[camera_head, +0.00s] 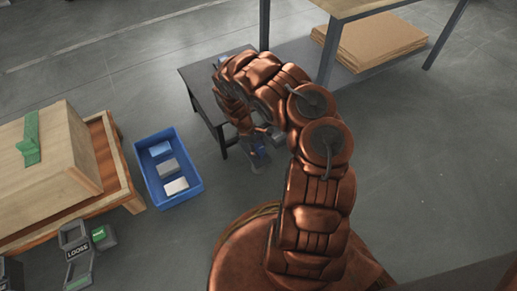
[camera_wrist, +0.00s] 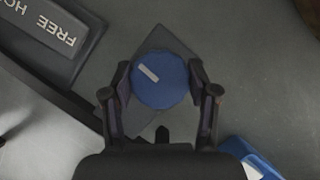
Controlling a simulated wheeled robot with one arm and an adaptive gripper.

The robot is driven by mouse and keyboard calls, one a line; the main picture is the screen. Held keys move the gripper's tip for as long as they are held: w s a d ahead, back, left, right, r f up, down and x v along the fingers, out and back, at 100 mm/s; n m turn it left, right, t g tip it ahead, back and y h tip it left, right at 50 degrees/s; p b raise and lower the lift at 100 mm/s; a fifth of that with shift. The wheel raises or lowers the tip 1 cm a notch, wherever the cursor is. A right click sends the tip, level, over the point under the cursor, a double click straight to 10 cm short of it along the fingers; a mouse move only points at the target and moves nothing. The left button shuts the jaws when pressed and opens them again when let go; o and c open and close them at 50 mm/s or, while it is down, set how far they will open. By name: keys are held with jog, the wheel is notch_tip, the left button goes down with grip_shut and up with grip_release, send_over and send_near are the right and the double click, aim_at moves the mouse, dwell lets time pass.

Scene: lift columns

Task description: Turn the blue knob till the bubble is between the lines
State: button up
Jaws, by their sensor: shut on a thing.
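The blue knob (camera_wrist: 160,93) is round with a pale mark on its top, in the middle of the wrist view. My gripper (camera_wrist: 160,85) has one finger on each side of the knob and is shut on it. In the head view my gripper (camera_head: 260,150) is low beside the dark table, and a bit of blue shows there. The knob sits over a grey plate (camera_wrist: 152,42). I cannot make out the bubble or its lines in either view.
A blue bin (camera_head: 150,178) with several blocks stands left of my arm. A wooden crate (camera_head: 40,150) is at the far left, with a "LOOSE" sign (camera_head: 77,252) below it. A "FREE HO..." sign (camera_wrist: 45,28) is at the wrist view's upper left. A dark table (camera_head: 197,75) stands behind my arm.

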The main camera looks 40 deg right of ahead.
jog(key=m, duration=0.2)
jog(key=m+y, duration=0.1)
jog(key=m, duration=0.1)
jog(key=shift+g+y, duration=0.3)
jog(key=shift+g, duration=0.1)
jog(key=m+y+p, duration=0.1)
jog(key=m, duration=0.2)
jog(key=shift+m+y+p, duration=0.3)
jog(key=shift+m+p, duration=0.25)
jog(key=shift+m, duration=0.25)
jog(key=o, duration=1.2)
jog(key=shift+c, duration=0.2)
jog(key=shift+r, duration=0.1)
